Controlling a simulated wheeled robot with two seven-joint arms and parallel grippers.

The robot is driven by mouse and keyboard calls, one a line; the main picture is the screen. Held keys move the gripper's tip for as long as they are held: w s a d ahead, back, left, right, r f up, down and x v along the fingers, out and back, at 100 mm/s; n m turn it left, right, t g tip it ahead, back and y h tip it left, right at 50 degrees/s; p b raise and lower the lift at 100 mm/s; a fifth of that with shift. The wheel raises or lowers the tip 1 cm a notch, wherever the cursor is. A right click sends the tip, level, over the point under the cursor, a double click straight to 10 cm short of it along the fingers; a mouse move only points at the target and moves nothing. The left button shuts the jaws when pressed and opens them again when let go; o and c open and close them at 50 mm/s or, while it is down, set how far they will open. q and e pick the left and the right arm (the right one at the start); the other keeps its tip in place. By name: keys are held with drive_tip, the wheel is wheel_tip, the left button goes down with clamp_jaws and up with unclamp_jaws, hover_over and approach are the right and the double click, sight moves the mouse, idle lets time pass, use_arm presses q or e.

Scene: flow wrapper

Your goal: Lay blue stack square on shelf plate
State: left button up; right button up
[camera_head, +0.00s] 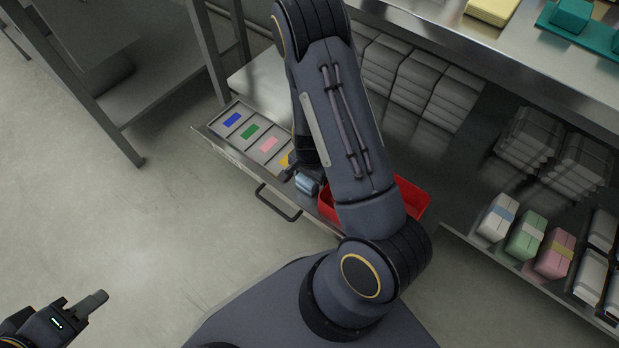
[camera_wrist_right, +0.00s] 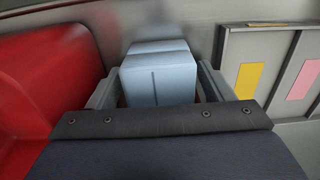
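A light blue stack (camera_wrist_right: 158,75) stands between the two fingers of my right gripper (camera_wrist_right: 160,80) in the right wrist view. The fingers flank it closely; whether they press on it is unclear. The stack also shows in the head view (camera_head: 307,184), at the drawer between the yellow label and the red bin, beside my right gripper (camera_head: 292,170), which my arm partly hides. My left gripper (camera_head: 82,306) is at the bottom left over the floor, away from the stacks; its opening is unclear. The shelf plate (camera_head: 455,205) on the right holds other stacks.
The open drawer (camera_head: 215,135) has blue, green, pink and yellow labels. A red bin (camera_head: 412,198) is partly behind my arm; it also shows in the wrist view (camera_wrist_right: 45,80). Banded white, green and pink stacks (camera_head: 525,237) line the shelf's front. Grey stacks stand farther back. An upper shelf overhangs.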

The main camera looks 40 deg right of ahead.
drive_tip(key=shift+o, duration=0.2)
wheel_tip(320, 180, up, 8)
drive_tip(key=p, duration=0.4)
drive_tip(key=shift+f, duration=0.1)
idle(0.4)
